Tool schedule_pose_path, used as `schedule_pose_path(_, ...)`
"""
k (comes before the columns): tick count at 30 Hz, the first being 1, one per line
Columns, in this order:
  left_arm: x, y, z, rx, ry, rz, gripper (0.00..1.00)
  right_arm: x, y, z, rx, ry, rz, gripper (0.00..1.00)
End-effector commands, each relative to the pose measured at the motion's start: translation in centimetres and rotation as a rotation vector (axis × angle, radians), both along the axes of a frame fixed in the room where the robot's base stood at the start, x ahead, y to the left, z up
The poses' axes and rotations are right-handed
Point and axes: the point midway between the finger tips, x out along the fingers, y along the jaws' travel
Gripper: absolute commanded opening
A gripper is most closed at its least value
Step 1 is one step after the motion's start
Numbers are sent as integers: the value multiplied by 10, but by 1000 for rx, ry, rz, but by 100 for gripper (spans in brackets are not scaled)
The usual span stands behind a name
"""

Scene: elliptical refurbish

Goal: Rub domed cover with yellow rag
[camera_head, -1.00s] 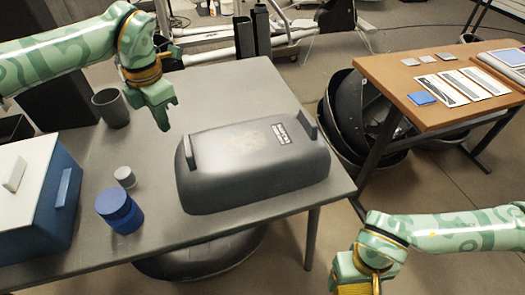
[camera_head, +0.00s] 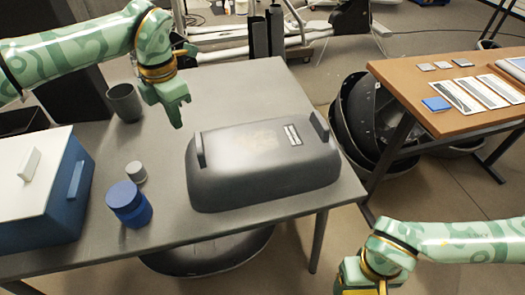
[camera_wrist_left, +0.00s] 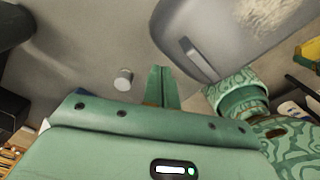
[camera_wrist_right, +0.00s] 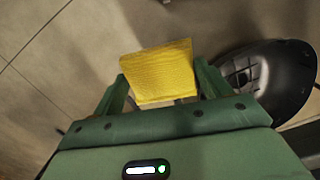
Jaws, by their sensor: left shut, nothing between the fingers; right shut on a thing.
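The domed cover (camera_head: 260,170) is dark grey with two upright handles and a pale worn patch on top. It sits on the grey table in the head view, and part of it shows in the left wrist view (camera_wrist_left: 215,30). My left gripper (camera_head: 178,113) is shut and empty above the table, left of the cover. My right gripper (camera_wrist_right: 160,85) is shut on the yellow rag (camera_wrist_right: 157,70), which hangs over the floor in the right wrist view. In the head view the right gripper is at the bottom edge, in front of the table, apart from the cover.
A blue jar (camera_head: 128,205), a small grey cylinder (camera_head: 135,172), a dark cup (camera_head: 124,103) and a blue box with a white lid (camera_head: 40,190) stand left of the cover. An orange-brown table (camera_head: 450,120) with cards is at right. Dark bowls (camera_head: 360,115) lie between the tables.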

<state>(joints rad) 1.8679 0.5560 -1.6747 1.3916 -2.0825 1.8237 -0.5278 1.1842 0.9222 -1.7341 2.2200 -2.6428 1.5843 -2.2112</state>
Motion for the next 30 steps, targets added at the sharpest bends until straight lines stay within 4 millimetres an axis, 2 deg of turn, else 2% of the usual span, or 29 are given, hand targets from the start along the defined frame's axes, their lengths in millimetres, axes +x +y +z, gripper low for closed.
schedule_pose_path(17,0,0,0,0,0,0,0,0,0,0,0,0,0,58)
schedule_pose_path(30,0,0,-9,1,1,0,0,0,0,0,0,0,0,58)
